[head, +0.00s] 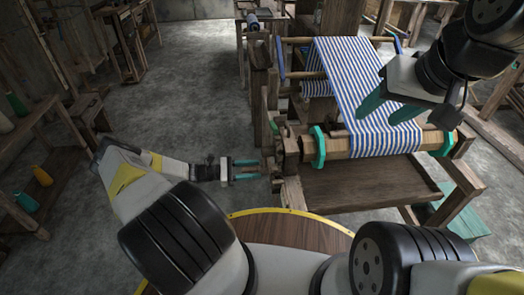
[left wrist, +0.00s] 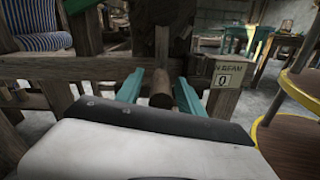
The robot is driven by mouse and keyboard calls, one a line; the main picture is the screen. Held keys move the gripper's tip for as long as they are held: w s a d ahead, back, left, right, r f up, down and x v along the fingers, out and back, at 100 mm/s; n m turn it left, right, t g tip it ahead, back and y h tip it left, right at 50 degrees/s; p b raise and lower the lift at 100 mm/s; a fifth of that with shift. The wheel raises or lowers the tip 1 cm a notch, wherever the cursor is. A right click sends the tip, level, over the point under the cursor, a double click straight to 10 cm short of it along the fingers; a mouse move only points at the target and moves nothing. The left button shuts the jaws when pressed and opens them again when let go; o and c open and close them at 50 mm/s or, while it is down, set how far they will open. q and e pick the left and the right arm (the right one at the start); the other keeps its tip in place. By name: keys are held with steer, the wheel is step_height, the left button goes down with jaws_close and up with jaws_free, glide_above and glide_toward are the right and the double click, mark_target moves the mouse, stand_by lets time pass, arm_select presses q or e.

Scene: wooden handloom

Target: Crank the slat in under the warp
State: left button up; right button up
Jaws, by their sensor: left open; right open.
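The blue-and-white striped warp (head: 350,75) runs down over the wooden front beam (head: 337,146), which has a teal ring (head: 318,147) near its left end. My left gripper (head: 246,170) is open just left of the loom's front left corner. In the left wrist view a round wooden handle (left wrist: 183,97) shows between the open teal fingers, and I cannot tell whether they touch it. My right gripper (head: 388,106) is open over the lower warp, its fingers pointing left and down. I cannot make out a separate slat; it may be hidden by the cloth or beam.
A wooden board (head: 365,184) lies below the front beam. A bench with an orange bottle (head: 42,176) stands at far left. The floor (head: 195,90) left of the loom is clear.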

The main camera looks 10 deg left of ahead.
arm_select(q)
steer(key=shift+w+d, duration=0.15)
steer(key=shift+d, duration=0.5)
jaws_close()
stand_by(1.0)
